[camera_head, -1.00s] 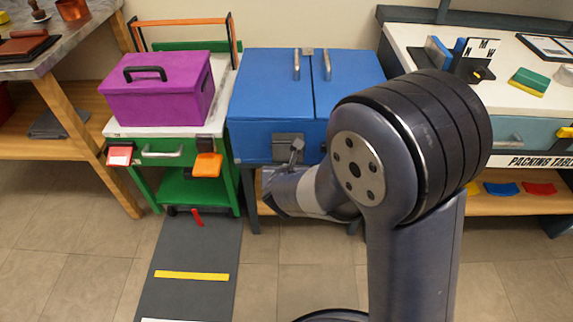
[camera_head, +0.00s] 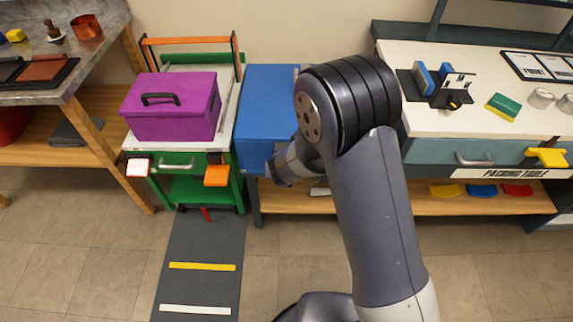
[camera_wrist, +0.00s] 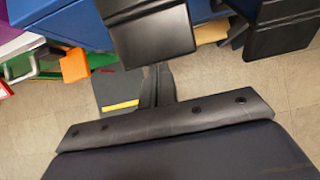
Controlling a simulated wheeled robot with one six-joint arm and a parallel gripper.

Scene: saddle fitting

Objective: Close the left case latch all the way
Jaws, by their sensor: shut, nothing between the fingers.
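The blue case (camera_head: 265,110) stands right of the green cart, and my arm covers its right part and lower front. Its left latch is hidden in the head view. In the wrist view a dark plate (camera_wrist: 150,30), apparently the left latch, stands close to the camera against the blue case front (camera_wrist: 62,27). How far that latch is closed cannot be told. My gripper (camera_wrist: 158,72) has its two thin fingers together and empty, just below the plate; whether they touch it is unclear. Its fingertips are hidden in the head view.
A second dark plate (camera_wrist: 280,25) is at the wrist view's upper right. A purple toolbox (camera_head: 172,107) sits on the green cart, left of the case, with an orange tab (camera_head: 217,175) on the cart's front. The packing table (camera_head: 430,135) stands right.

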